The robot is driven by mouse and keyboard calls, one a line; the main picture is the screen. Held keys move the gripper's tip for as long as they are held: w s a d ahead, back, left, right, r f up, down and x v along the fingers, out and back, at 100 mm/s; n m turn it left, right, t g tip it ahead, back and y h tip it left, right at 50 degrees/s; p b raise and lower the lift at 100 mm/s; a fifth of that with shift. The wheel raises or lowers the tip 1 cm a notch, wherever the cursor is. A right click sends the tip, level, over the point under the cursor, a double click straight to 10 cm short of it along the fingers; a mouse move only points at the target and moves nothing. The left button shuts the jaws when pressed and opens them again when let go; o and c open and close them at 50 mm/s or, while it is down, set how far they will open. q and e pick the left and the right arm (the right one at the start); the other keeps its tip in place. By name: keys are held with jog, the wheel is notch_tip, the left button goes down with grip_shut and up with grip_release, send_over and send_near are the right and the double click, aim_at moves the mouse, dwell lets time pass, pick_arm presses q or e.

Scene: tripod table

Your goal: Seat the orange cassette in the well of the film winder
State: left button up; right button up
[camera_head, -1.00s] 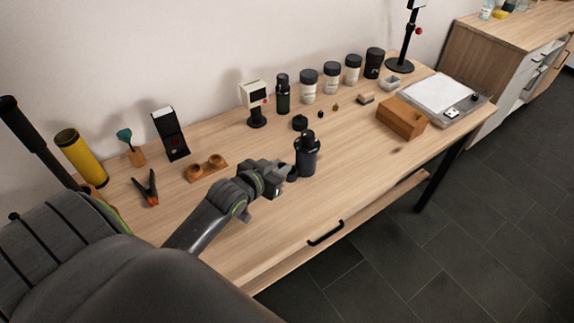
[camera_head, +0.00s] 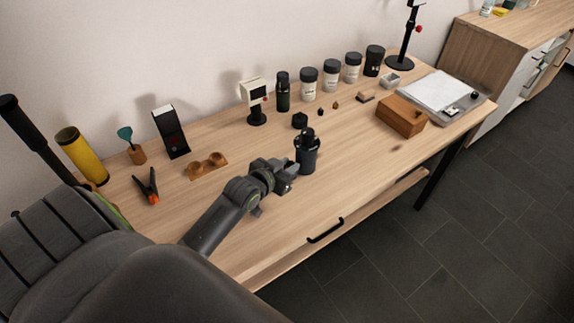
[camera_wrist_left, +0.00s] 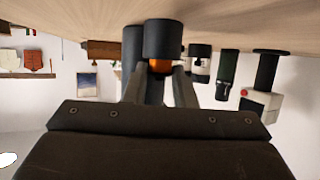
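The film winder appears to be the dark upright device (camera_head: 308,157) near the front middle of the table. My left gripper (camera_head: 294,168) is at its left side in the head view; I cannot tell whether they touch. In the left wrist view, which is upside down, the orange cassette (camera_wrist_left: 160,68) shows as a small orange patch between the finger ends of my left gripper (camera_wrist_left: 161,76), which look shut on it. The winder's well cannot be made out. My right gripper is not in view.
A wooden box (camera_head: 401,117) and a light panel (camera_head: 438,92) lie right. An orange-tipped clamp (camera_head: 148,187) lies left. The table's right front is clear.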

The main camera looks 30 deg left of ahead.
pick_arm(q)
jog(key=o, duration=0.3)
jog(key=shift+o, duration=0.2)
jog(key=shift+s+r, duration=0.1)
jog(key=shift+r, duration=0.05)
jog(key=v, duration=1.1)
jog(key=shift+s+r, duration=0.2)
jog(key=shift+s, duration=0.15)
